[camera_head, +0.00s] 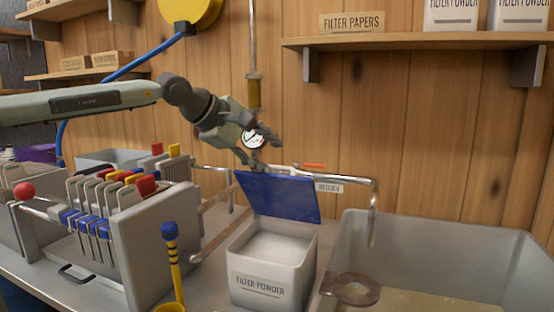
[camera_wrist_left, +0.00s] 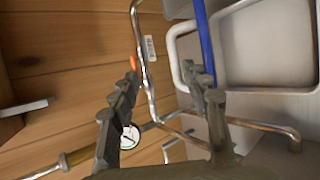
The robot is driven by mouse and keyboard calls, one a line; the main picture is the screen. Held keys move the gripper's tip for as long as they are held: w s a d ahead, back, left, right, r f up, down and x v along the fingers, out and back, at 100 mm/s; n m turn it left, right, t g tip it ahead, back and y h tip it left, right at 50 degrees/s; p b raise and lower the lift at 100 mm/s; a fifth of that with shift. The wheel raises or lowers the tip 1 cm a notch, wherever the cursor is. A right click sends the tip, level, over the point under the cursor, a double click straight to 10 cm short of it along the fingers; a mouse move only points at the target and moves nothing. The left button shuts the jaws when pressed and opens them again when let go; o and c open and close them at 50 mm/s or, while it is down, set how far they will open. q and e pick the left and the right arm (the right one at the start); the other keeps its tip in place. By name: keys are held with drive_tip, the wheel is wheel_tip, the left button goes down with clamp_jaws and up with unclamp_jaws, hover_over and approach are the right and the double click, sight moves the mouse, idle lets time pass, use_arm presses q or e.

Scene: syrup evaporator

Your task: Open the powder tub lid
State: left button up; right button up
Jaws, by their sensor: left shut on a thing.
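The powder tub (camera_head: 270,285) is a white box labelled "FILTER POWDER", standing on the counter with white powder showing inside. Its blue lid (camera_head: 280,197) is raised and tilted up at the back of the tub. In the left wrist view the lid (camera_wrist_left: 205,35) shows nearly edge-on, beside one finger. In the wrist view the fingers of the gripper (camera_wrist_left: 163,88) stand apart, and the exact contact is hard to see. My right gripper is not in view.
A metal return pipe (camera_head: 372,205) and a gauge (camera_head: 253,138) are close to the gripper. A filter press (camera_head: 150,240) stands left of the tub, and a large basin (camera_head: 460,250) right. A yellow-and-black striped tool (camera_head: 174,265) stands at front.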

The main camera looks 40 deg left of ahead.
use_arm(q)
drive_tip(key=shift+t, duration=0.7)
drive_tip(key=r, duration=0.2)
drive_tip(key=s+r, duration=0.1)
drive_tip(key=r, duration=0.1)
drive_tip(key=s+a+r, duration=0.1)
drive_tip(key=r, duration=0.1)
drive_tip(key=shift+c, duration=0.6)
drive_tip(key=shift+w+f, duration=0.55)
drive_tip(key=shift+f, duration=0.05)
drive_tip(key=shift+s+d+r, duration=0.15)
drive_tip(key=shift+s+d, duration=0.05)
drive_tip(key=v, duration=1.1)
drive_tip(key=shift+a+r+g, duration=0.15)
drive_tip(key=shift+r+g, duration=0.15)
drive_tip(key=shift+s, duration=0.15)
drive_tip(key=shift+x, duration=6.05)
